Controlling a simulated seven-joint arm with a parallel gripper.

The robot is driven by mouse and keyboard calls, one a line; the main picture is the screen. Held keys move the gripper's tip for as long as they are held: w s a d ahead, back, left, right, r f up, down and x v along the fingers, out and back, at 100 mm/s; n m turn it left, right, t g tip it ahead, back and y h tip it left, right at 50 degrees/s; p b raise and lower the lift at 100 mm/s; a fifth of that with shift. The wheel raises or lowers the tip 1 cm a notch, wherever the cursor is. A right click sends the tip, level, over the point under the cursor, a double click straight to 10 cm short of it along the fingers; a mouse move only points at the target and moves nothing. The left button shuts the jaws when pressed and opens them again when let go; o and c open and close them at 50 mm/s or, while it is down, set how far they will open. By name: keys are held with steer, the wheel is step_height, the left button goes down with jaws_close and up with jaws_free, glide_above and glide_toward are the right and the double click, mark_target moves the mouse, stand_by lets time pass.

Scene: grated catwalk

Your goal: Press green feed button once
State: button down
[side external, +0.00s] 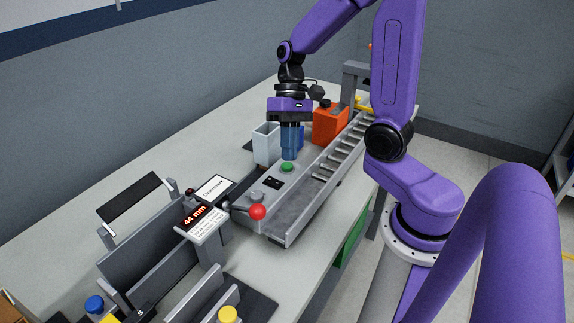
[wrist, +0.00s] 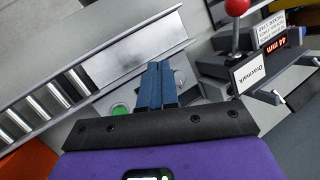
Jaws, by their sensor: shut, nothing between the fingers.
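The green feed button (side external: 287,167) is a round green cap on the grey control panel (side external: 270,208). In the wrist view the green button (wrist: 121,110) shows at the left of the fingers, partly hidden by the dark gripper edge. My gripper (side external: 289,157) has blue fingers, shut together and empty, pointing down just above and close to the button in the side view. It also shows in the wrist view (wrist: 160,66). I cannot tell from these frames whether the fingertips touch the button.
A red-ball lever (side external: 257,212) and a display reading 44 mm (side external: 196,215) stand nearer on the panel side. A roller conveyor (side external: 340,155) runs along the right.

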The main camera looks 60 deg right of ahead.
mark_target(290, 164)
steer(key=w+d+m+t+y, duration=0.3)
steer(key=w+d+m+t, duration=0.2)
steer(key=d+m, duration=0.4)
steer(key=shift+w+d+m+t+y, duration=0.2)
steer(key=shift+d+m+t+y, duration=0.05)
steer(key=shift+m+t+y, duration=0.15)
steer(key=shift+f, duration=4.4)
steer(key=shift+f, duration=0.1)
steer(key=shift+f, duration=0.3)
